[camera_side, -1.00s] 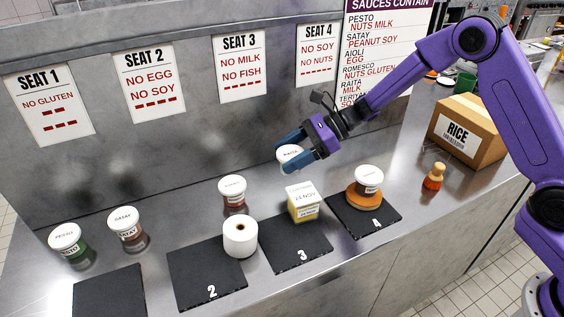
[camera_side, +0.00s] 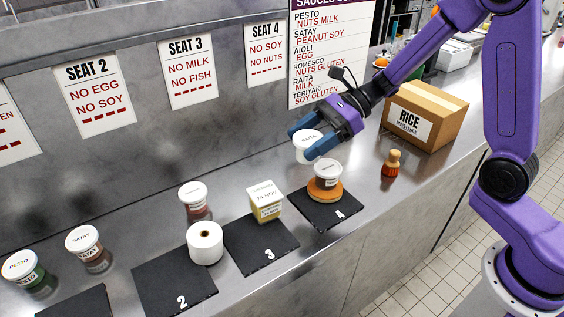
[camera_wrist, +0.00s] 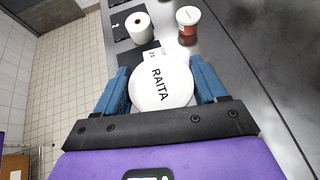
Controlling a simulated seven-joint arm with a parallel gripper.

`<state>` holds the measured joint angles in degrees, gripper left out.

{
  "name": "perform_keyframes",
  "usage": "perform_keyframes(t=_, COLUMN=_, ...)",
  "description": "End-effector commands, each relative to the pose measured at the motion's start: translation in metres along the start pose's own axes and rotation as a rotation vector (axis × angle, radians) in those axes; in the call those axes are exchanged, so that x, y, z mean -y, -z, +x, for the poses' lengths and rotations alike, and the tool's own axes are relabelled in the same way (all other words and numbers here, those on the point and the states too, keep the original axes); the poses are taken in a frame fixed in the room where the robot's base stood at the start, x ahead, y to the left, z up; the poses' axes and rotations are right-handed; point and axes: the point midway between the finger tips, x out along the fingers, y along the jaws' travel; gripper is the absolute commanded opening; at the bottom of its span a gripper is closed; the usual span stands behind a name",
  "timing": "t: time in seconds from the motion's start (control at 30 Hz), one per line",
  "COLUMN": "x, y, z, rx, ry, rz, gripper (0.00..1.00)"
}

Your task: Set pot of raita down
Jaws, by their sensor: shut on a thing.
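The pot of raita (camera_side: 306,149) is a white pot with a white lid marked RAITA. My gripper (camera_side: 307,144) is shut on it, with a blue finger on either side. The pot hangs near the back of the counter, behind slate board 4 (camera_side: 338,216); I cannot tell whether its base touches the steel. In the wrist view the raita lid (camera_wrist: 161,82) fills the space between the fingers and hides what lies under it.
A white-lidded pot (camera_side: 327,172) stands on an orange-brown round piece on board 4. A yellow block (camera_side: 264,201), white roll (camera_side: 205,243) and red pot (camera_side: 194,203) stand to the left.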

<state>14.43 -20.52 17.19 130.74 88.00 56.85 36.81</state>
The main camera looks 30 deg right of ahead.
Motion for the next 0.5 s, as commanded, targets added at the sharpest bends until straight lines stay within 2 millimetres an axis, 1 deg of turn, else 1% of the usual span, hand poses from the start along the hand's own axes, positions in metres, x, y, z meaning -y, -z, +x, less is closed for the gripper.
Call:
perform_keyframes(t=0.03, x=0.003, y=0.005, z=-0.011, rx=0.000, ry=0.007, rz=0.003, gripper=0.38)
perform_keyframes(t=0.1, x=0.004, y=0.012, z=-0.024, rx=0.000, ry=0.006, rz=0.003, gripper=0.38)
perform_keyframes(t=0.2, x=0.003, y=0.020, z=-0.039, rx=0.000, ry=0.003, rz=0.004, gripper=0.38)
perform_keyframes(t=0.27, x=0.002, y=0.023, z=-0.045, rx=0.001, ry=0.000, rz=0.005, gripper=0.38)
perform_keyframes(t=0.37, x=0.004, y=0.026, z=-0.048, rx=0.000, ry=-0.003, rz=0.005, gripper=0.38)
perform_keyframes(t=0.5, x=0.019, y=0.030, z=-0.038, rx=0.000, ry=-0.006, rz=0.005, gripper=0.38)
